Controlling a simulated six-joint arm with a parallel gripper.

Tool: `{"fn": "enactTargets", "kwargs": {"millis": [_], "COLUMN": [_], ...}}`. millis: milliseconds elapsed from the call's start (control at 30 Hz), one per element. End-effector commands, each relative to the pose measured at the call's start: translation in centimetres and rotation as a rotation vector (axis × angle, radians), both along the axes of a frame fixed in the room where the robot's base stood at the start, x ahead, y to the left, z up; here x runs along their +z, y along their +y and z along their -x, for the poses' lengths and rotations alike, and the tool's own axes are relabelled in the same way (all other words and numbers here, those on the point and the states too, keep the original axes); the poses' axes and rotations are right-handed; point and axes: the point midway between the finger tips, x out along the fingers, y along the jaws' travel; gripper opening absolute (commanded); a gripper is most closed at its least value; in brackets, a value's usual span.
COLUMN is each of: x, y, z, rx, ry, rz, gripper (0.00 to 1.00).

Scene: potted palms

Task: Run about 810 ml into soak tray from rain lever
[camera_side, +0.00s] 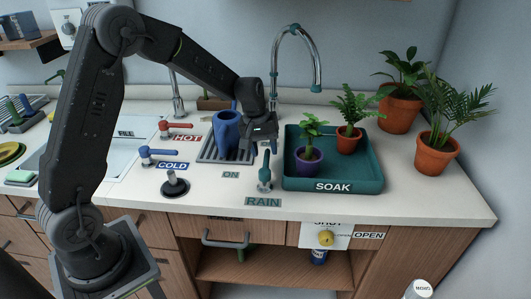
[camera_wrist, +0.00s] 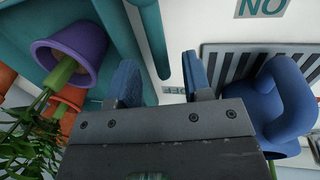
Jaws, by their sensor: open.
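The teal rain lever (camera_side: 265,172) stands upright on the counter behind its RAIN label (camera_side: 263,201). An ON label (camera_side: 231,174) lies to its left. No stream shows from the tall curved spout (camera_side: 317,70) behind the tray. My gripper (camera_side: 263,144) is open, just above and behind the lever in the side view; I cannot tell whether they touch.
The tray holds plants in a purple pot (camera_side: 308,162) and an orange pot (camera_side: 349,139). A blue jug (camera_side: 228,132) stands on a drain grate close left of my gripper. Red HOT (camera_side: 178,126) and blue COLD (camera_side: 160,151) levers are farther left. The counter's front strip is mostly clear.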

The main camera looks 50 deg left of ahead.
Motion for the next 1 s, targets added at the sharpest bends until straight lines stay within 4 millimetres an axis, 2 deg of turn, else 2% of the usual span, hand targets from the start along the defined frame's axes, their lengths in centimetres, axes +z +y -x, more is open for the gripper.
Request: {"fn": "enactTargets", "kwargs": {"millis": [200,500,900,1000], "x": [-1.7,-1.9,-1.8,-1.8], "y": [-0.3,-0.3,-0.3,-0.3], "z": [-0.2,-0.3,-0.3,-0.3], "rx": [-0.001,-0.001,-0.001,-0.001], "ry": [0.000,0.000,-0.001,-0.001], "rz": [0.000,0.000,-0.001,-0.001], "gripper": [0.45,0.45,0.07,0.00]}}
